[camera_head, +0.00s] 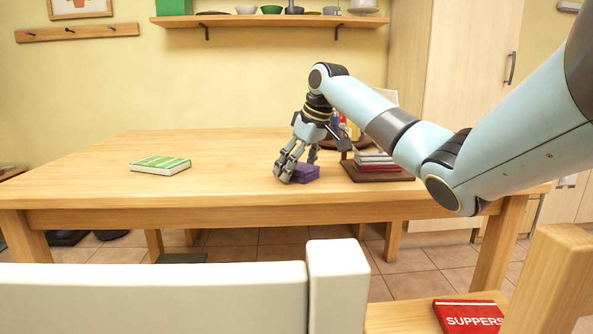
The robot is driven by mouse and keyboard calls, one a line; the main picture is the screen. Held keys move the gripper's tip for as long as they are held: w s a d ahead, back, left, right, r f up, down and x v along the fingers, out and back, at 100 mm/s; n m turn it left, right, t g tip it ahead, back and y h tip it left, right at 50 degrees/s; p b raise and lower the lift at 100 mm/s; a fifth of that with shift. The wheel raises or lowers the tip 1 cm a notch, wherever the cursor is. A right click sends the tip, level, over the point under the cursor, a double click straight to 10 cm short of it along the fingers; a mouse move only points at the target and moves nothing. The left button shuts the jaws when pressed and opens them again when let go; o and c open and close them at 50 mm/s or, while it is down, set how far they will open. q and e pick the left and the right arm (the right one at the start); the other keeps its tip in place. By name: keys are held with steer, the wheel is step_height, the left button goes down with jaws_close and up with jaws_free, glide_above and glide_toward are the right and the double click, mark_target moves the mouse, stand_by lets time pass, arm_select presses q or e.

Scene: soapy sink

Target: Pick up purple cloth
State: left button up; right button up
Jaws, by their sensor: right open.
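The purple cloth (305,174) lies folded on the wooden table (222,188), near its front edge and right of the middle. My right gripper (297,175) reaches down over the cloth from the upper right, with its fingers open. One finger is in front of the cloth and hides its left part; another finger is behind it. I cannot tell whether the fingers touch it. My left gripper is not in view.
A green and white book (160,165) lies at the table's left. A dark wooden stand (385,178) with a stack of folded items (375,162) is right of the cloth. A red book (468,316) lies low at the right. The table's middle left is clear.

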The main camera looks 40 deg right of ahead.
mark_target(298, 165)
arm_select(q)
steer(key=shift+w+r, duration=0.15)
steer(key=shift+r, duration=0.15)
arm_select(e)
steer(key=shift+f, duration=0.1)
steer(key=shift+s+a, duration=0.1)
steer(key=c, duration=0.9)
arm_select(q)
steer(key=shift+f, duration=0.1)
arm_select(e)
steer(key=shift+f, duration=0.1)
steer(key=c, duration=0.3)
steer(key=shift+c, duration=0.2)
steer(key=shift+b, duration=0.35)
step_height(298, 165, up, 5)
steer(key=shift+p, duration=1.05)
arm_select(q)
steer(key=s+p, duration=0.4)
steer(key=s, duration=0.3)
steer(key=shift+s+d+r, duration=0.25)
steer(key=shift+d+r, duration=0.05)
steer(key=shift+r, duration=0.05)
arm_select(e)
steer(key=s+d+r, duration=0.4)
steer(key=s+r, duration=0.2)
steer(key=s, duration=0.5)
steer(key=shift+r, duration=0.35)
